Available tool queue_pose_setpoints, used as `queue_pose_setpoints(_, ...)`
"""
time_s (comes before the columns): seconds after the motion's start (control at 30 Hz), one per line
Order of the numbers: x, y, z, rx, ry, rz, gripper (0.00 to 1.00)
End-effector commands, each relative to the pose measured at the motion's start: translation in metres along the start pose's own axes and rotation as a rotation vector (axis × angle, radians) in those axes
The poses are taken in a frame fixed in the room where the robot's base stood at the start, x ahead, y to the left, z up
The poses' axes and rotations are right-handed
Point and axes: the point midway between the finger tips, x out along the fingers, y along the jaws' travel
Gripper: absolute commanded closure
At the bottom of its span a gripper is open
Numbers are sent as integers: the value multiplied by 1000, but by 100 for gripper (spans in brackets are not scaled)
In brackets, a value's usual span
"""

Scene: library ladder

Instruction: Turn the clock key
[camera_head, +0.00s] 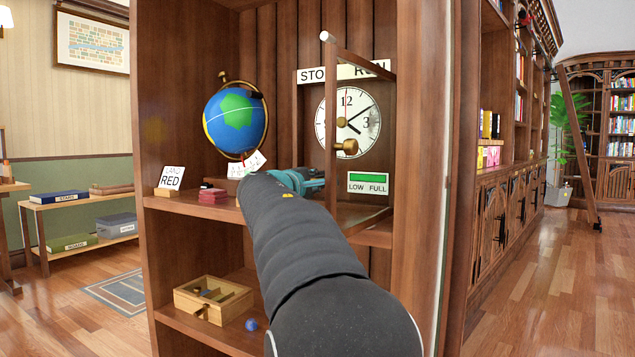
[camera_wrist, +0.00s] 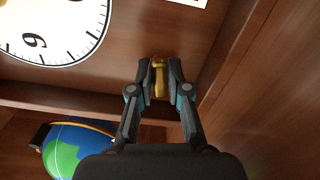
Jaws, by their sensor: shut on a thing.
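The white clock face (camera_head: 335,105) with black numerals and hands is at the back of the shelf bay; part of it shows at the upper left of the wrist view (camera_wrist: 45,32). A small brass key (camera_wrist: 158,78) on the brown wood panel below the clock sits between my fingertips in the wrist view. My gripper (camera_wrist: 159,76) is shut on it, one finger on each side. In the head view my gripper (camera_head: 312,182) reaches in below the clock, and the key cannot be made out there.
An open wooden door frame (camera_head: 331,100) with a brass knob (camera_head: 347,147) stands in front of the clock. A LOW/FULL gauge (camera_head: 368,184) is at the lower right. A blue globe (camera_head: 236,120) stands left; an open wooden box (camera_head: 213,300) is below.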

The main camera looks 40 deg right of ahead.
Motion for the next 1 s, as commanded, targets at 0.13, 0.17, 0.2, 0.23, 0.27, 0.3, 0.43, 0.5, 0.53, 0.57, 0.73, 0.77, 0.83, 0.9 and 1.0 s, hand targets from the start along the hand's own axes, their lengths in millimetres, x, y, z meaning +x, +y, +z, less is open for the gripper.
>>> queue_pose_setpoints(0.13,0,-2,1,7,-2,-3,100)
queue_pose_setpoints(0.17,0,-2,1,7,-2,-3,100)
queue_pose_setpoints(0.2,0,-2,1,7,-2,-3,100)
queue_pose_setpoints(0.23,0,-2,1,7,-2,-3,100)
queue_pose_setpoints(0.27,0,-2,1,7,-2,-3,100)
queue_pose_setpoints(0.3,0,-2,1,7,-3,-3,100)
queue_pose_setpoints(0.43,0,-2,1,6,-3,-3,79)
queue_pose_setpoints(0.5,0,-1,0,6,-2,-2,61)
queue_pose_setpoints(0.53,0,-1,0,6,-2,-2,58)
queue_pose_setpoints(0.57,0,-1,0,6,-2,-2,58)
queue_pose_setpoints(0.73,0,-1,0,6,0,-1,58)
queue_pose_setpoints(0.77,0,0,0,6,0,-1,58)
queue_pose_setpoints(0.83,-2,0,-1,6,1,0,58)
queue_pose_setpoints(0.9,-6,0,-1,6,2,0,58)
queue_pose_setpoints(1.0,-17,1,-1,7,4,1,58)
